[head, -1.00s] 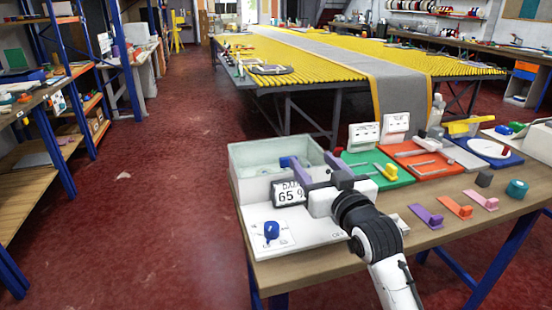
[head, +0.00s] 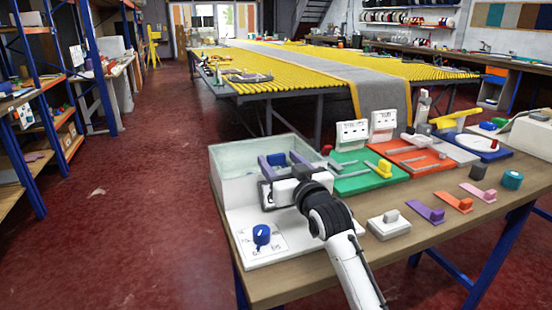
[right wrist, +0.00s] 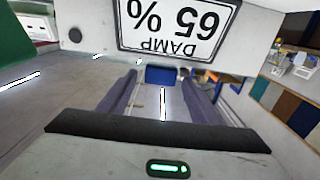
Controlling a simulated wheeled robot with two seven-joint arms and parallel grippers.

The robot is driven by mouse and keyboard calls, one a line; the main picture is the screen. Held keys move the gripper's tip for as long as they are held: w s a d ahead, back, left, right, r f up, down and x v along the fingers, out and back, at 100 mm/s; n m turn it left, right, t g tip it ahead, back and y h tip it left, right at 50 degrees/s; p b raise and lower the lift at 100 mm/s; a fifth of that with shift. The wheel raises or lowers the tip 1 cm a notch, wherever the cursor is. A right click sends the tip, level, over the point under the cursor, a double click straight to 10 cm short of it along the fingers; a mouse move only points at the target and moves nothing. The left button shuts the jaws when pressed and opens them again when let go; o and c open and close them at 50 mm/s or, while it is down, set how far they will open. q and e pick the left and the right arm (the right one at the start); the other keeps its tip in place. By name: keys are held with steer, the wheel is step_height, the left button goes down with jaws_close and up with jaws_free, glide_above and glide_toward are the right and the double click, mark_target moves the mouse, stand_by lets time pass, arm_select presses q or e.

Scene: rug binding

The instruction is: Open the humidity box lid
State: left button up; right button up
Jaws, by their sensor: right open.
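The humidity box (head: 222,180) is a pale, see-through box on the near left of the table. Its lid looks shut, and a blue block handle (head: 277,160) shows on it; the same blue block shows in the right wrist view (right wrist: 160,74). My right gripper (head: 278,158) is open, its purple fingers to either side of the blue handle and apart from each other. Whether they touch it, I cannot tell. The box's display reads "DAMP 65 %" (right wrist: 178,25) in the right wrist view; my gripper partly hides it in the head view. My left gripper is not in view.
A blue knob (head: 262,235) stands on the white panel in front of the box. A white switch block (head: 389,224), purple, orange and pink clips, and green (head: 350,184) and red boards lie to the right. Red floor is free on the left.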

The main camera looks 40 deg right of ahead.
steer(key=shift+x, duration=1.35)
